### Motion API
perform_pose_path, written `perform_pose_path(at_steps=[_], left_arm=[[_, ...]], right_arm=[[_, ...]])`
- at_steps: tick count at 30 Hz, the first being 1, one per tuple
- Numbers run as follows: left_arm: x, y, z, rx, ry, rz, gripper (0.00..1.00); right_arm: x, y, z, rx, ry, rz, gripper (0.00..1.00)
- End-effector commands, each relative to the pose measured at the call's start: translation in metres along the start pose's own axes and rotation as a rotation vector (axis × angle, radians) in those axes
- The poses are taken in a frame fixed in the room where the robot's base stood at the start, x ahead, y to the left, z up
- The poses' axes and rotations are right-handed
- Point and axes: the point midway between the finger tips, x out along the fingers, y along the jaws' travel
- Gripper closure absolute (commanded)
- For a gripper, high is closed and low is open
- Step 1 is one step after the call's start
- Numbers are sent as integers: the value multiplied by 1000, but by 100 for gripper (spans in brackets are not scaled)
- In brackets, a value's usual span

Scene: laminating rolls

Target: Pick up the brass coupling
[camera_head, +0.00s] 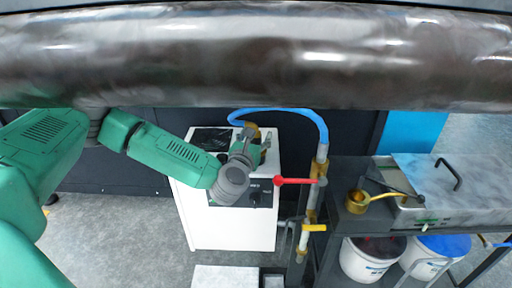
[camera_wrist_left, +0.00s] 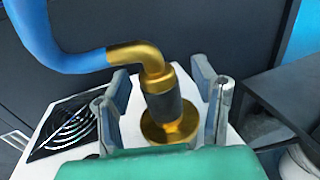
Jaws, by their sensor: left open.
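The brass coupling (camera_wrist_left: 155,60) is a gold elbow at the end of a blue hose (camera_wrist_left: 62,50), with a dark grey collar (camera_wrist_left: 162,103) and a round brass base (camera_wrist_left: 172,131) below. It stands upright over the white cabinet. In the head view only a little of the coupling (camera_head: 254,131) shows behind my gripper. My left gripper (camera_head: 257,148) is open above the cabinet top. In the left wrist view its fingers (camera_wrist_left: 165,95) stand on either side of the coupling, with visible gaps. The green palm hides the lower front. My right gripper is not in view.
The white cabinet (camera_head: 230,232) has a dark vent (camera_wrist_left: 68,128). A dark bench holds a brass ladle (camera_head: 357,202). A large dark roller (camera_head: 250,55) spans the top.

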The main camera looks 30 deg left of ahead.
Motion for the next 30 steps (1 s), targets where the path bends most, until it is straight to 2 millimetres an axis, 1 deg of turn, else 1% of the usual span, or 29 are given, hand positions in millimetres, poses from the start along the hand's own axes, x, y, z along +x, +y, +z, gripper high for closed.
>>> perform_pose_path(at_steps=[5, 6, 8, 9, 10, 19, 22, 26, 30], left_arm=[[0, 1, 0, -1, 0, 0, 47], [0, 1, 0, -1, 0, 0, 61], [0, 1, 0, -2, 0, 0, 82], [0, 1, 0, -1, 0, 0, 96], [0, 1, 0, -1, 0, 0, 100], [0, 1, 1, -1, -1, 0, 100], [0, 0, 5, -1, -1, 0, 100], [0, 0, 17, -1, -2, 0, 100], [0, 1, 40, -2, -4, 0, 100]], right_arm=[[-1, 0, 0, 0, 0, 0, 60], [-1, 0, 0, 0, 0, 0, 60], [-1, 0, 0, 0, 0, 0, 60], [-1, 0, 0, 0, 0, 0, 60], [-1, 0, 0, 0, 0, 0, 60], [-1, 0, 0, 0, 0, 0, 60], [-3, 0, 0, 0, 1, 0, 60], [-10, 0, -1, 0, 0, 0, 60], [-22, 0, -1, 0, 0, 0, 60]])
